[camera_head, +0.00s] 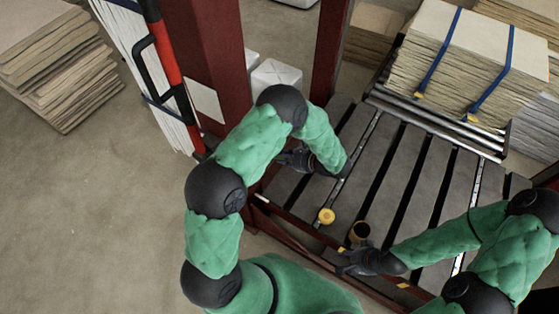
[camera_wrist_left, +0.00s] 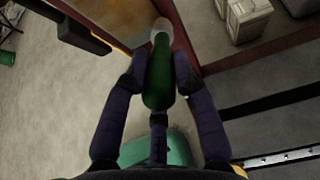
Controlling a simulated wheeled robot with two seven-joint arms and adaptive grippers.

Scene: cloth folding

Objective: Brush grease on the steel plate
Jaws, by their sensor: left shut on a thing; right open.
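My left gripper (camera_head: 290,159) is over the left edge of the slatted steel plate (camera_head: 397,165) in the head view, partly hidden by its own arm. In the left wrist view the left gripper (camera_wrist_left: 160,78) is shut on a brush with a green handle (camera_wrist_left: 158,92). The pale bristle end points away from the wrist. A small open pot with dark insides (camera_head: 359,231) is near the plate's front edge. My right gripper (camera_head: 347,262) is open just in front of the pot. I cannot tell whether it touches the pot.
A round yellow object (camera_head: 326,216) sits left of the pot. A red post (camera_head: 205,60) stands close behind my left arm. A strapped stack of sheets (camera_head: 460,65) lies at the back right. Cardboard sheets (camera_head: 50,60) lie far left. Floor at the left is clear.

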